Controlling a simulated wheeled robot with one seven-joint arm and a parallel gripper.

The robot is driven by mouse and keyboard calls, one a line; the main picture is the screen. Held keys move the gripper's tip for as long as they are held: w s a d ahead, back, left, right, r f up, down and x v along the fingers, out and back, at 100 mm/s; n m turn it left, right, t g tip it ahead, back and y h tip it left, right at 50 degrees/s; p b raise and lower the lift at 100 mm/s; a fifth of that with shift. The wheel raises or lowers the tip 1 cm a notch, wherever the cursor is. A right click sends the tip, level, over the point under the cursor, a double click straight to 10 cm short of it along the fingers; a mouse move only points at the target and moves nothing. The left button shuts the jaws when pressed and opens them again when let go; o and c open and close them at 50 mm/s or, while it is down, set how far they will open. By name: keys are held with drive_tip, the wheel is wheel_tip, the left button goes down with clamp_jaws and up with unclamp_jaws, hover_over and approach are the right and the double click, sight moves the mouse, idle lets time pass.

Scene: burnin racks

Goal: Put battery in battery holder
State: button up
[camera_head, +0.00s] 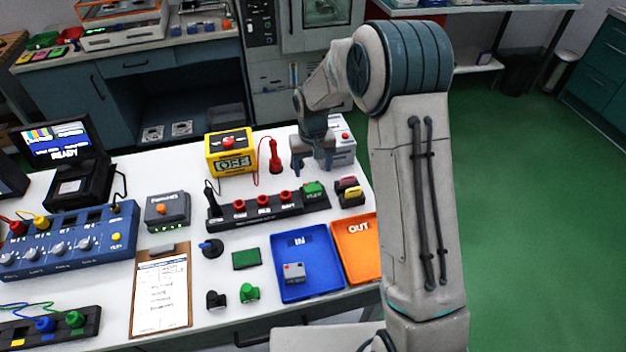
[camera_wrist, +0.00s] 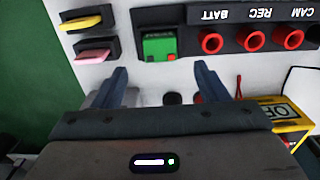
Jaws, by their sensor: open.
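A small grey block with red and dark marks on top, which looks like a battery (camera_head: 294,272), lies in the blue IN tray (camera_head: 310,291). A long black strip (camera_head: 268,208) has several red-ringed sockets; in the wrist view the strip (camera_wrist: 185,14) bears the labels BATT, REC and CAM. At its right end is a green block (camera_head: 313,189), also seen in the wrist view (camera_wrist: 160,46). I cannot tell which part is the battery holder. My gripper (camera_head: 312,166) is open and empty above the table, behind the green block; its two fingers show in the wrist view (camera_wrist: 162,78).
The orange OUT tray (camera_head: 362,262) adjoins the blue tray. Yellow and pink pieces (camera_head: 348,188) sit right of the strip. A clipboard (camera_head: 160,292) lies left.

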drive_tip(key=s+d+r+t, duration=0.1)
drive_tip(key=s+d+r, duration=0.2)
drive_tip(key=s+r, duration=0.4)
drive_tip(key=s+d+r+t, duration=0.1)
drive_tip(key=s+d+r, duration=0.35)
drive_tip(key=r, duration=0.55)
drive_tip(key=s+d+r+m+t, duration=0.1)
drive_tip(key=s+d, duration=0.1)
drive_tip(key=s, duration=0.6)
drive_tip(key=s+d+r+m, duration=0.1)
drive_tip(key=s+d, duration=0.1)
drive_tip(key=s, duration=0.6)
drive_tip(key=shift+s+t, duration=0.2)
drive_tip(key=shift+t, duration=0.2)
